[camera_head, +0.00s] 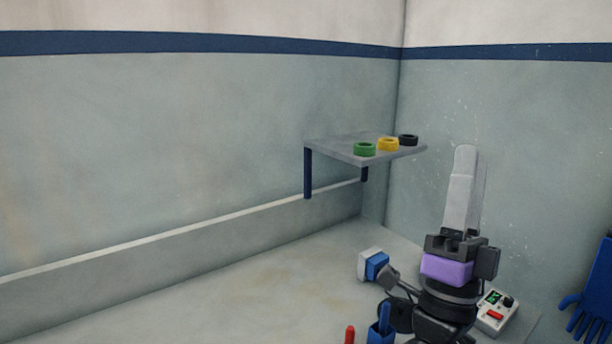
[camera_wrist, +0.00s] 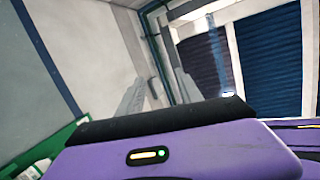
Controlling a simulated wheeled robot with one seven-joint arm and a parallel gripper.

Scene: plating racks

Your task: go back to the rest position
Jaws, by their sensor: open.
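My gripper (camera_head: 466,160) points upward at the right of the head view, above its purple wrist housing. It is clear of the wall and stands to the right of the shelf, apart from it. In the wrist view its two grey fingers (camera_wrist: 158,88) rise beyond the purple housing with a gap between them. They are open and nothing shows between them. The head view shows the fingers nearly in line, so the gap is hard to see there.
A grey wall shelf (camera_head: 340,147) holds a green ring (camera_head: 364,149), a yellow ring (camera_head: 388,144) and a black ring (camera_head: 408,140). A control box (camera_head: 495,312) and blue glove (camera_head: 590,295) are at the right. The bench (camera_head: 230,300) is clear at left.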

